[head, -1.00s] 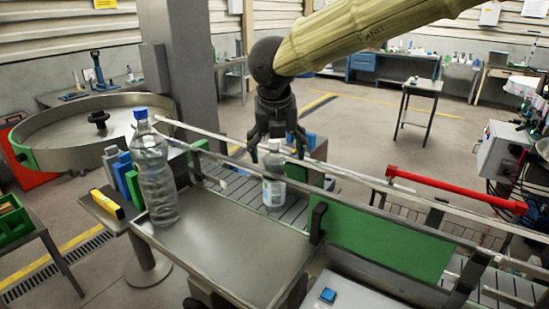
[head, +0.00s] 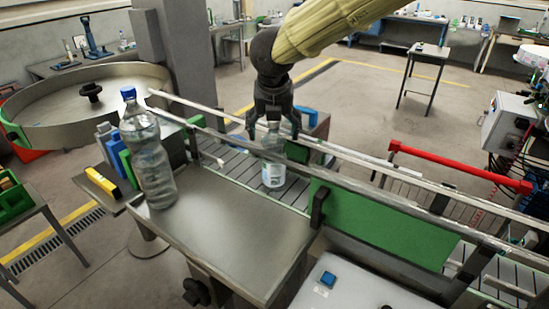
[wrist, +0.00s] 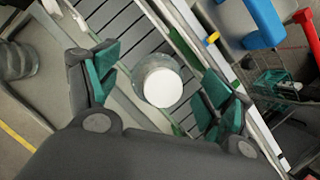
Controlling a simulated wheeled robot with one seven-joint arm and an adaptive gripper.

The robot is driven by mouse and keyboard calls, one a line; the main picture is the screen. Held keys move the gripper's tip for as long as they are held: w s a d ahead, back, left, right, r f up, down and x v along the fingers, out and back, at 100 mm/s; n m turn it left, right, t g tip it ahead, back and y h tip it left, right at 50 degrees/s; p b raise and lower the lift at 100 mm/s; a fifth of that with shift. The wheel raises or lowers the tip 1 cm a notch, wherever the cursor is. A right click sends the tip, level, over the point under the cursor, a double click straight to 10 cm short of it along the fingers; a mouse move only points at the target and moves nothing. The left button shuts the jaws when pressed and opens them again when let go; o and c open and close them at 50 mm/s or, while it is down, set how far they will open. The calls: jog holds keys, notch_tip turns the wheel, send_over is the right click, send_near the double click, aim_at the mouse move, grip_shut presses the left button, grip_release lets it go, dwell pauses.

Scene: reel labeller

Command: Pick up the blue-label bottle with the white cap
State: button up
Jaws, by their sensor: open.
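The blue-label bottle with the white cap (head: 273,172) stands upright on the slatted conveyor, behind the near guide rail. Its label shows in the head view, and my gripper hides its top there. In the wrist view its white cap (wrist: 162,87) is seen from above, between the two finger pads. My gripper (head: 273,134) is open and points down over the bottle, with a finger to each side of its upper part. In the wrist view my gripper (wrist: 160,98) shows gaps between both pads and the bottle.
A large clear bottle with a blue cap (head: 150,155) stands on the steel table (head: 225,225) left of the conveyor. Guide rails (head: 225,135) run along the conveyor. A green panel (head: 385,225) and a red bar (head: 460,166) lie to the right. A round turntable (head: 85,105) is at left.

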jog(key=shift+d+f+p, duration=0.1)
jog(key=shift+f+p, duration=0.15)
jog(key=shift+p, duration=0.05)
jog(key=x, duration=0.3)
jog(key=shift+w+f+p, duration=0.1)
jog(key=shift+w+p, duration=0.15)
jog(key=shift+p, duration=0.1)
jog(key=shift+s, duration=0.25)
jog(key=shift+w, duration=0.2)
jog(key=c, duration=0.9)
grip_shut()
